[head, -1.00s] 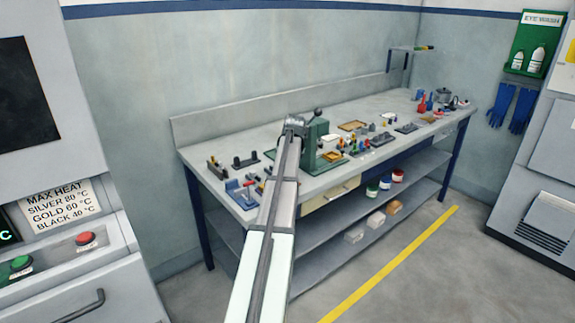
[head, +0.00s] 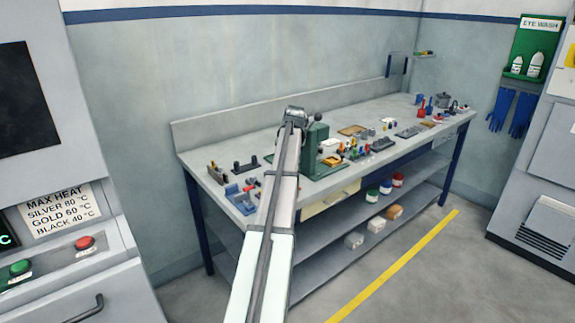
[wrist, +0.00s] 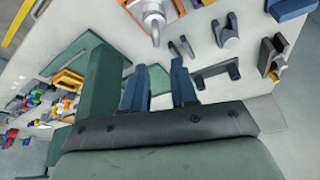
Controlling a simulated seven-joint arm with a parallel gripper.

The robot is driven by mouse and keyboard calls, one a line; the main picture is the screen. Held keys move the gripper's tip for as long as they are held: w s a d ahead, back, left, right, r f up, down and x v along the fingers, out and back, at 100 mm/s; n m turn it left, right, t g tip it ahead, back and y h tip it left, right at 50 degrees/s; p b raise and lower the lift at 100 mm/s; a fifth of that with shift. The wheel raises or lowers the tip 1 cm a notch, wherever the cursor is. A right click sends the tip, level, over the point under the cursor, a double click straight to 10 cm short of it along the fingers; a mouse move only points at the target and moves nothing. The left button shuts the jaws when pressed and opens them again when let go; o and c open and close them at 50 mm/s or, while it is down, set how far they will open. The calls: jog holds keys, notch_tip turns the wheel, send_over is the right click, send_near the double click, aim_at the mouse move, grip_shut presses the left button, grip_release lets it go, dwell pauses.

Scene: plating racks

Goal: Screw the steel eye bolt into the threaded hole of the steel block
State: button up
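A grey metal piece with a rounded tip (wrist: 154,22) lies beyond the fingertips at the top of the wrist view. I cannot tell whether it is the steel block or the eye bolt. Neither of these can be picked out with certainty among the small parts on the bench.
A green press (head: 316,150) stands on the bench (head: 350,187) beside my arm's end; its column (wrist: 98,85) is close left of the fingers in the wrist view. Dark brackets (wrist: 216,74) lie to the right there. A blue fixture (head: 240,196) sits at the bench's left end.

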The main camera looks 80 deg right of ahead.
dwell(0.3)
